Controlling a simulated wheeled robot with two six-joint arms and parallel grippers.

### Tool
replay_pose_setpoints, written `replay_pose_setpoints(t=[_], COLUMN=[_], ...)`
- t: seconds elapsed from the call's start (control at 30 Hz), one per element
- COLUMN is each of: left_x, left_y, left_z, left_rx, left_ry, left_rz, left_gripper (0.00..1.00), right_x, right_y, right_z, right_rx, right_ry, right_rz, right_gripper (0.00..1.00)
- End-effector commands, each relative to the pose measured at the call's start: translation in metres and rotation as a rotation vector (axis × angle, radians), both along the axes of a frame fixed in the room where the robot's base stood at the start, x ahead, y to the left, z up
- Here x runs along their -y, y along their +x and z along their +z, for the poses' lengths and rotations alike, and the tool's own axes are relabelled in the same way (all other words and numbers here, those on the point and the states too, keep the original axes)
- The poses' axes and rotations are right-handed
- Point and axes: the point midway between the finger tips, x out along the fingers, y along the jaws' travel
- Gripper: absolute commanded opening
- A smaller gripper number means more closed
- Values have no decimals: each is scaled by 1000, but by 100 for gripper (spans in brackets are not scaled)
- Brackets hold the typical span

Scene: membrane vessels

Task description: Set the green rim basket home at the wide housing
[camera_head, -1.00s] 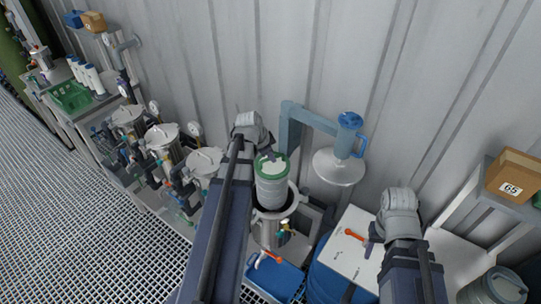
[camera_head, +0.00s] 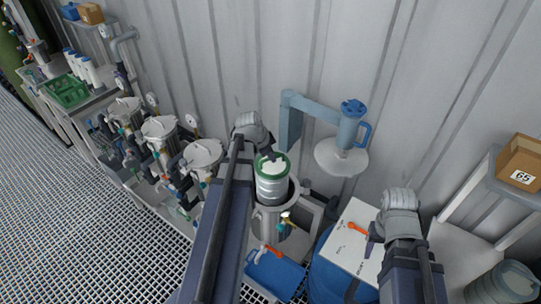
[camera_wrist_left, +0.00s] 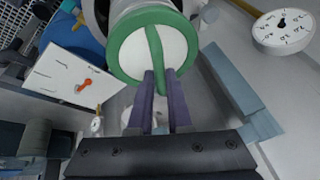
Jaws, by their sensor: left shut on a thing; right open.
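The green rim basket (camera_head: 272,180) is a pale cylinder with a green rim and a green bar across its top. My left gripper (camera_wrist_left: 160,98) is shut on that bar, and the green rim basket also shows in the left wrist view (camera_wrist_left: 122,58). In the head view the basket is upright at the mouth of the wide housing (camera_head: 268,220), its lower part hidden inside the steel wall. My right gripper (camera_head: 374,240) is open and empty over the white board at the right.
A round lid (camera_head: 341,158) hangs from a blue swing arm (camera_head: 312,108) behind the housing. Several smaller lidded vessels (camera_head: 160,128) stand to the left.

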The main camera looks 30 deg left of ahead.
Motion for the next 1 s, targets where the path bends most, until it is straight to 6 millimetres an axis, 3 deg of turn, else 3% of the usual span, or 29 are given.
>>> replay_pose_setpoints(t=[1.0], left_x=[0], left_y=[0], left_z=[-58], left_rx=[1], left_ry=[-1], left_rz=[0], left_gripper=[0], right_x=[0], right_y=[0], right_z=[-58], right_rx=[-1], right_ry=[-2], right_rz=[11], right_gripper=[50])
